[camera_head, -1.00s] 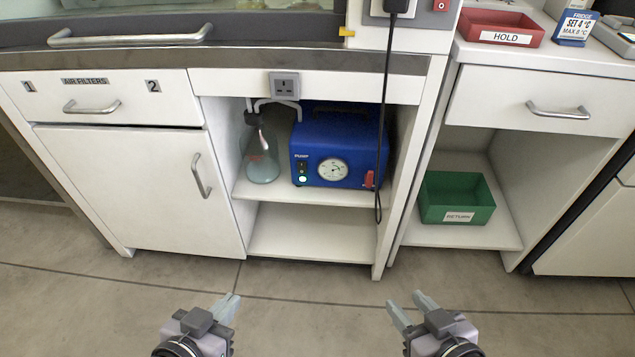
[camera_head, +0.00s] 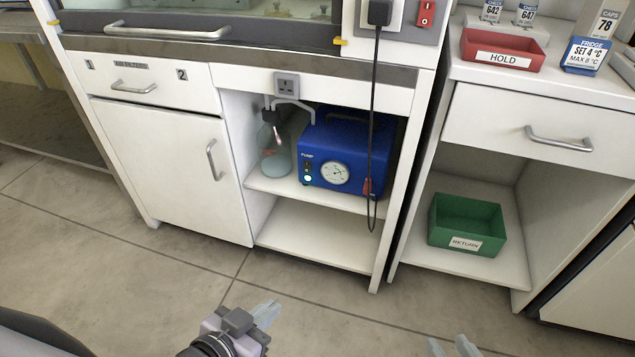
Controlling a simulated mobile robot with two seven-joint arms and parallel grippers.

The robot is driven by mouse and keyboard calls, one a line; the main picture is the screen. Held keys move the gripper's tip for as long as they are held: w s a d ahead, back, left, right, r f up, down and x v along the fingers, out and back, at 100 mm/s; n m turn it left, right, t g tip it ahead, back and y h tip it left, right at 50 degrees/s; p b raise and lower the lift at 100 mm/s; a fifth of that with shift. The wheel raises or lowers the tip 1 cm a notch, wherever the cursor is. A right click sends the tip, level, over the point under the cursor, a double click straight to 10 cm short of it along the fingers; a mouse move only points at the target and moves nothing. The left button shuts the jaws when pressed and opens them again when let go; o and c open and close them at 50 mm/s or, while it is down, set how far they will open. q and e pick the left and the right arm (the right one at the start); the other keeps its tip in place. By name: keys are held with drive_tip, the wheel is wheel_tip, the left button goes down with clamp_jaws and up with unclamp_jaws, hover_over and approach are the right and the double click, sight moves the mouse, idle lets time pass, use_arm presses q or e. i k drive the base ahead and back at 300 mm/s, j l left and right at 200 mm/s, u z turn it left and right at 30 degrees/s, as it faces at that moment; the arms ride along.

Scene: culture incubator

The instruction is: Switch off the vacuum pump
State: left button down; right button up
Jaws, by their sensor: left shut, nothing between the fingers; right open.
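The blue vacuum pump (camera_head: 345,153) sits on the upper shelf of the open cabinet bay, with a round dial (camera_head: 335,173) on its front. A small panel (camera_head: 308,172) left of the dial carries a glowing greenish-white light. A red part (camera_head: 367,187) shows at its right front, partly behind the hanging black cable. My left gripper (camera_head: 267,312) is shut and empty, low in the view in front of the cabinet. My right gripper (camera_head: 453,347) is open at the bottom edge, with only its fingertips in view. Both are well apart from the pump.
A glass flask (camera_head: 275,160) stands left of the pump, with tubing above. A black cable (camera_head: 373,110) hangs from a plug (camera_head: 379,13) across the pump's right side. A red switch (camera_head: 426,14) is beside the plug. A green tray (camera_head: 467,225) is on the right shelf. The floor in front is clear.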

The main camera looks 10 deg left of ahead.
sight(307, 168)
drive_tip(key=k+l, duration=0.1)
drive_tip(key=l, duration=0.25)
drive_tip(key=i+l, duration=0.1)
drive_tip(key=i, duration=0.9)
